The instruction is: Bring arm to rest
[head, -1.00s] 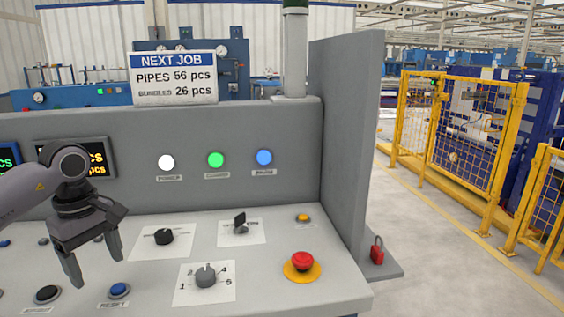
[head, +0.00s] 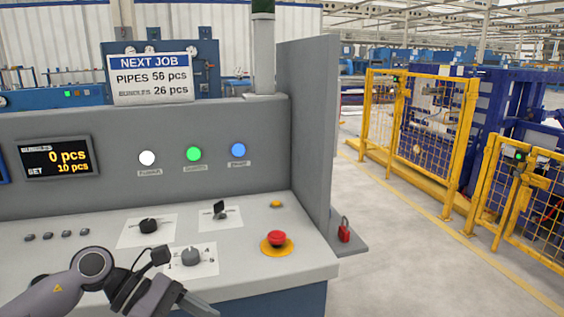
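My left arm comes in at the bottom left of the head view. Its gripper (head: 180,284) is low in front of the control desk (head: 300,222), near the numbered rotary knob (head: 191,257). The gripper is turned sideways, with its fingers toward the lower right. I cannot tell whether it holds anything or how far the fingers are apart. My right gripper is not in view.
The desk carries a red emergency button (head: 277,238), a black knob (head: 149,226) and a key switch (head: 220,210). A display (head: 57,158) reads 0 pcs. A grey side panel (head: 309,130) bounds the desk. Open floor and a yellow fence (head: 419,125) lie to the right.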

